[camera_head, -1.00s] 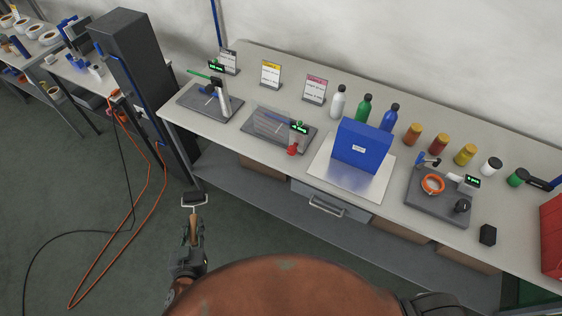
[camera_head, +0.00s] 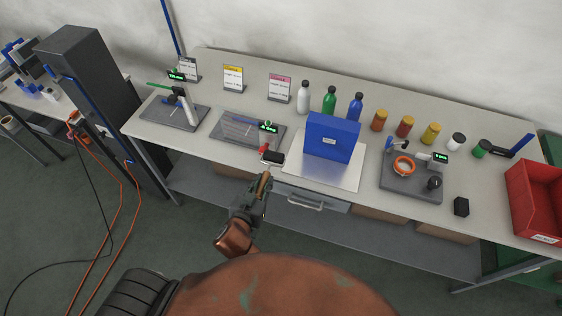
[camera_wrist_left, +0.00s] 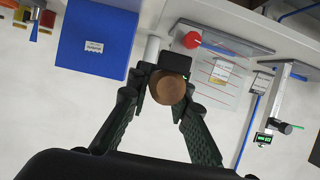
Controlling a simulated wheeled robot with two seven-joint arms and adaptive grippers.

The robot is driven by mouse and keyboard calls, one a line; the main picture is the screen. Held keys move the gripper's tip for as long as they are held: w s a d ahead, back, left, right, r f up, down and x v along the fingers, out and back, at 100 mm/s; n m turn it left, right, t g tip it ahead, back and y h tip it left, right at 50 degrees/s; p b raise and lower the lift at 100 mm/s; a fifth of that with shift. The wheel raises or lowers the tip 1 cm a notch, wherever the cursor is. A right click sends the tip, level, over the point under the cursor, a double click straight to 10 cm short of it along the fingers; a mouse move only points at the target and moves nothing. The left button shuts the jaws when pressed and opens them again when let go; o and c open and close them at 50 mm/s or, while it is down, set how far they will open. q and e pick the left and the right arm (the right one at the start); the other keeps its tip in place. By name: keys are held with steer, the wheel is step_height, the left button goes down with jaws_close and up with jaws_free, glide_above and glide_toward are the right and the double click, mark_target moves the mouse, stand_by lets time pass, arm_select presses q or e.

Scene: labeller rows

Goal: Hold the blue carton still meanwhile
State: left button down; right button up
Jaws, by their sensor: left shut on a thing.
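The blue carton (camera_head: 333,138) stands upright on a pale metal plate (camera_head: 338,176) on the bench, with a small white label on its front. It also shows in the left wrist view (camera_wrist_left: 95,43), at the upper left. My left gripper (camera_head: 262,190) is shut on the wooden handle (camera_head: 264,183) of a hand roller with a black roller head (camera_head: 272,157). The handle's round end (camera_wrist_left: 166,88) sits between the fingers in the left wrist view. The roller is by the bench's front edge, left of the carton and apart from it. My right gripper is not in view.
A grey board with a red knob (camera_head: 264,149) lies left of the carton. Several bottles (camera_head: 330,100) and jars stand behind and right. A grey device with an orange ring (camera_head: 403,166) is right of the plate. A red bin (camera_head: 535,190) stands at the far right.

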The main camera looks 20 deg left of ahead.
mark_target(271, 162)
arm_select(q)
steer(key=w+r, duration=0.2)
steer(key=w+d+r, duration=0.1)
steer(key=w+r, duration=0.2)
steer(key=shift+r, duration=0.1)
stand_by(0.3)
